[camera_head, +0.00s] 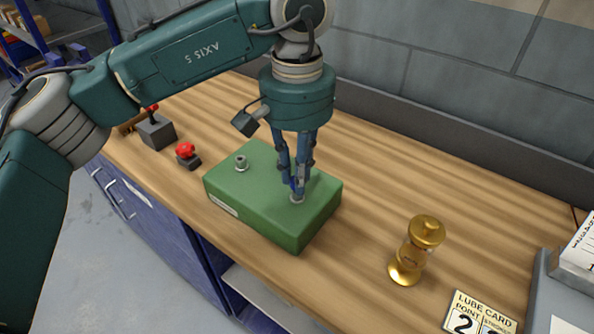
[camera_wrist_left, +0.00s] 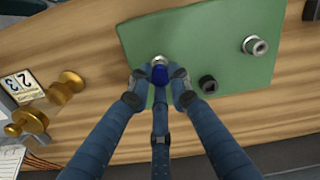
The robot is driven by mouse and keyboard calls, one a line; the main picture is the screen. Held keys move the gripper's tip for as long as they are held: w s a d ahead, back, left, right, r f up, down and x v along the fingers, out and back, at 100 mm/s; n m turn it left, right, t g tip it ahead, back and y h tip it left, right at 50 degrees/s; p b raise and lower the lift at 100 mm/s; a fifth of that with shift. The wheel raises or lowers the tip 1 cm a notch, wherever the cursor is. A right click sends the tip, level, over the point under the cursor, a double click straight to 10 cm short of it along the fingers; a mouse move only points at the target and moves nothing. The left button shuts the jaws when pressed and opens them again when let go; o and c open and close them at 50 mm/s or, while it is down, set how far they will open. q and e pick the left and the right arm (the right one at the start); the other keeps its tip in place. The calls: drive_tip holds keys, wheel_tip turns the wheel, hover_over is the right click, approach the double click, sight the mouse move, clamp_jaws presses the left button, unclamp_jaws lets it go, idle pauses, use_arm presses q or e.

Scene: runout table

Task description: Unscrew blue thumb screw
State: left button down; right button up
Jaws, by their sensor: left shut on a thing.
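The blue thumb screw (camera_wrist_left: 160,75) shows between my fingertips in the left wrist view, right beside a silver collar (camera_wrist_left: 159,59) on the green box (camera_wrist_left: 190,35). In the head view the green box (camera_head: 272,222) sits on the wooden bench, and my left gripper (camera_head: 296,188) points down onto its right part. Its blue fingers are closed around the screw, just above the collar (camera_head: 297,199). The fingers mostly hide the screw in the head view. I cannot tell whether its thread is still in the collar. My right gripper is not in view.
A second metal fitting (camera_head: 241,163) stands on the box's left part. A red button (camera_head: 186,151) and a grey lever box (camera_head: 156,131) are to the left. A brass oiler (camera_head: 417,248) and a lube card (camera_head: 479,315) are to the right. A wall runs behind.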

use_arm(q)
drive_tip(key=shift+f+n+b, duration=0.1)
drive_tip(key=shift+n+b, duration=0.2)
drive_tip(key=shift+n, duration=1.8)
drive_tip(key=shift+n+b, duration=0.4)
drive_tip(key=shift+n, duration=1.9)
